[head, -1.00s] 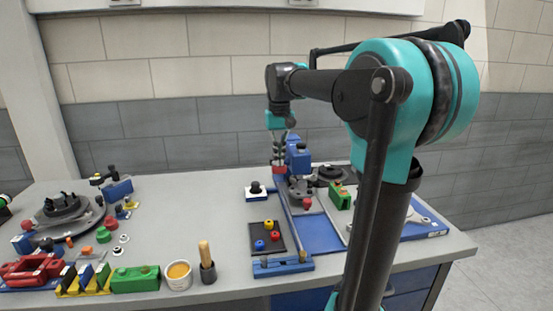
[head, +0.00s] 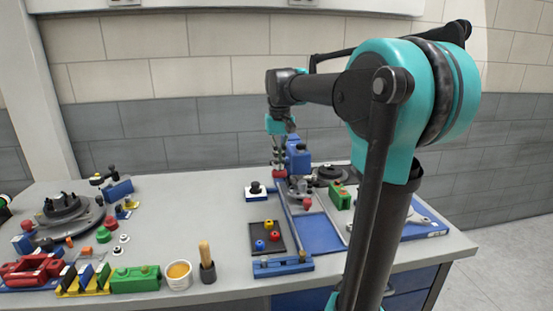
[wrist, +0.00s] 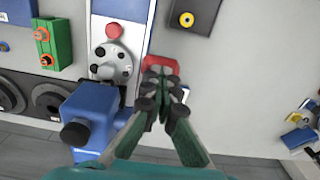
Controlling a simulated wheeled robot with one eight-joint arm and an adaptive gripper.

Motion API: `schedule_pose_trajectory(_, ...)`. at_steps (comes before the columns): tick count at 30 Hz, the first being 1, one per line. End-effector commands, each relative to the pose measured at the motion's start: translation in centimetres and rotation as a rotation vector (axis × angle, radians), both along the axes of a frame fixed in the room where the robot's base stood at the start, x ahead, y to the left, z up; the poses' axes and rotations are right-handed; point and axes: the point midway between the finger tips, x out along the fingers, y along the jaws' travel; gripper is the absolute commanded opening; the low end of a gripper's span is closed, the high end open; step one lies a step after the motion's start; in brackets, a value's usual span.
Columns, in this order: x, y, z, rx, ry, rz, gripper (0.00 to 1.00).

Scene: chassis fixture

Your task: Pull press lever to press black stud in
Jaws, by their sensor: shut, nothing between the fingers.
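The blue press (head: 298,158) stands at the back of the blue-edged fixture. It also shows in the wrist view (wrist: 95,112), with a black knob on its end. Beside it is a round grey plate (wrist: 112,64) with a red knob (wrist: 115,31) in front. A red part (wrist: 160,64), which may be the lever's handle, lies just beyond my fingertips. My gripper (wrist: 160,92) is shut and empty beside the press, its tips close to or touching the red part; I cannot tell which. It also shows in the head view (head: 279,160). I cannot make out the black stud in the press.
A white block with a black knob (head: 255,188) stands left of the fixture. A black tray (head: 283,249) with coloured pieces lies in front. A green block (head: 339,196) is at the right. Clutter fills the table's left side; its middle left is clear.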

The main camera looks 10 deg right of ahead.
Motion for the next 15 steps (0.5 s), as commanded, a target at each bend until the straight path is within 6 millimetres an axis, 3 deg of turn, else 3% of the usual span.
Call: schedule_pose_trajectory(15, -0.1, 0.0, -1.3, 0.000, -0.001, 0.000, 0.00)
